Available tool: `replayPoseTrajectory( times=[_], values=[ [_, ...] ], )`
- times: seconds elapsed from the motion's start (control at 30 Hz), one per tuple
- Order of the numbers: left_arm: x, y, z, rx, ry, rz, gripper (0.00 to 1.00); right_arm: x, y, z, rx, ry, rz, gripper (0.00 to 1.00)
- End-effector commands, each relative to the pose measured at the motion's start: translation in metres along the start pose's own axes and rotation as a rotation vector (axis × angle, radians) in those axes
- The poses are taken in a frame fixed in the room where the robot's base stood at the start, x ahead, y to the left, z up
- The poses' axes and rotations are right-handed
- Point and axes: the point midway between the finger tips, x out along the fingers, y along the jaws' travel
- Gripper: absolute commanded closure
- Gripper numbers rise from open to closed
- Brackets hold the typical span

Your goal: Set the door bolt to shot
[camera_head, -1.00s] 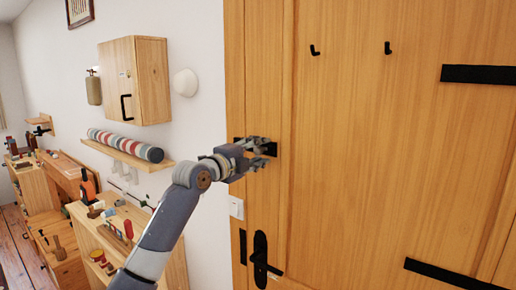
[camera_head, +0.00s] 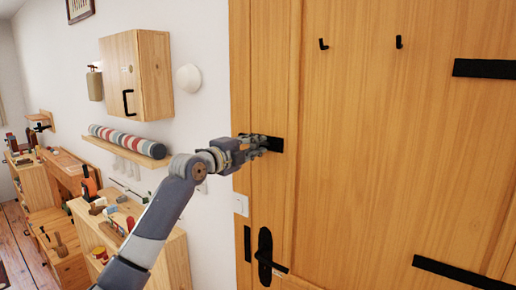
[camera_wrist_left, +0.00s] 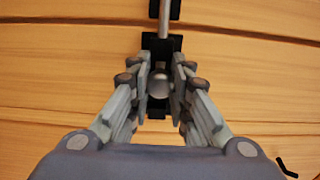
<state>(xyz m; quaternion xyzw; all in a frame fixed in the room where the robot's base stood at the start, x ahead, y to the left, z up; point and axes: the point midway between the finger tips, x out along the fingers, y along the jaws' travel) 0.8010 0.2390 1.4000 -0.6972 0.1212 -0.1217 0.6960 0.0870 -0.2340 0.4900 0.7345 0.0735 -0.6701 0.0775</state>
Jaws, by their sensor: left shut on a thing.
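The door bolt is mounted on the wooden door, near its left edge in the head view. Its black plate (camera_head: 276,144) shows just right of my left gripper (camera_head: 258,144). In the left wrist view a grey round knob (camera_wrist_left: 159,85) sits between the fingers of my left gripper (camera_wrist_left: 159,78), which are closed in on it from both sides. The bolt's grey rod (camera_wrist_left: 164,22) runs from the black plate (camera_wrist_left: 155,47) up to a second black bracket (camera_wrist_left: 175,10) at the top edge. The rod's far end is out of view. My right gripper is not in view.
A black door handle (camera_head: 265,258) is below the bolt, and a white switch (camera_head: 241,204) is on the wall beside the frame. A wall cabinet (camera_head: 155,75), a shelf with a striped roll (camera_head: 128,140) and cluttered benches stand left.

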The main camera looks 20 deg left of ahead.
Motion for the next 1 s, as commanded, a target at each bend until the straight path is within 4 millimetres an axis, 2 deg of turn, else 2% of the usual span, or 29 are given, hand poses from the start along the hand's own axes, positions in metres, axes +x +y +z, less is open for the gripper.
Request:
replayPoseTrajectory(
  times=[0.2,0.23,0.3,0.33,0.57,0.73,0.87,1.0],
  values=[
    [-0.001,0.001,0.007,0.001,-0.013,0.002,1.0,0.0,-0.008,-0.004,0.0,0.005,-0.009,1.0],
    [-0.001,0.001,0.007,0.001,-0.014,0.001,0.79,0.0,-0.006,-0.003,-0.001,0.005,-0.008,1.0],
    [-0.001,0.0,0.007,0.001,-0.013,0.001,0.64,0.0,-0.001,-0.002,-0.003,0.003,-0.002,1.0],
    [-0.001,0.0,0.007,0.001,-0.013,0.001,0.59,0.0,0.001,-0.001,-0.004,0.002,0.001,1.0],
    [-0.001,0.001,0.005,0.001,-0.01,0.001,0.59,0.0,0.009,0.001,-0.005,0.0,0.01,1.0],
    [-0.004,0.001,0.005,0.002,-0.009,0.001,0.59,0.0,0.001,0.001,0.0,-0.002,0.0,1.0],
    [-0.015,0.001,0.006,0.002,-0.01,0.0,0.59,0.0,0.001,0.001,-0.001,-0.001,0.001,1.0],
    [-0.037,0.002,0.008,0.005,-0.012,0.002,0.59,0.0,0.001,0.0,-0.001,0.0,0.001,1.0]
  ],
)
